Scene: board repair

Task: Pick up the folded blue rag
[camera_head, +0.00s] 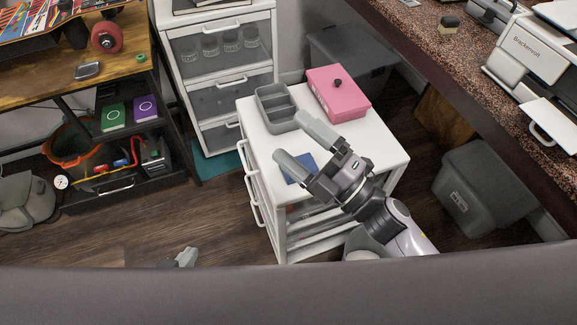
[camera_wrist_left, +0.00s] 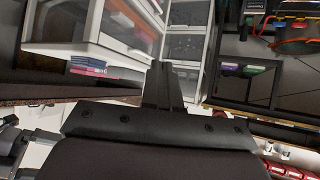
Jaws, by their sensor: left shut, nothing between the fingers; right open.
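The folded blue rag (camera_head: 299,172) lies flat on the top of the white drawer cart (camera_head: 380,133), near its left edge. My right gripper (camera_head: 290,136) is above the cart top with its two grey fingers spread apart. It is open and empty, and its lower finger and body hide part of the rag. My left gripper (camera_head: 187,257) shows only as a small grey tip at the bottom of the head view, low over the floor and away from the cart. In the left wrist view its fingers (camera_wrist_left: 161,84) are together with nothing between them.
A grey divided tray (camera_head: 277,108) and a pink box (camera_head: 338,93) with a dark knob stand at the back of the cart top. A dark stone counter (camera_head: 420,45) runs along the right. A shelf with an orange bucket (camera_head: 72,145) is at left.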

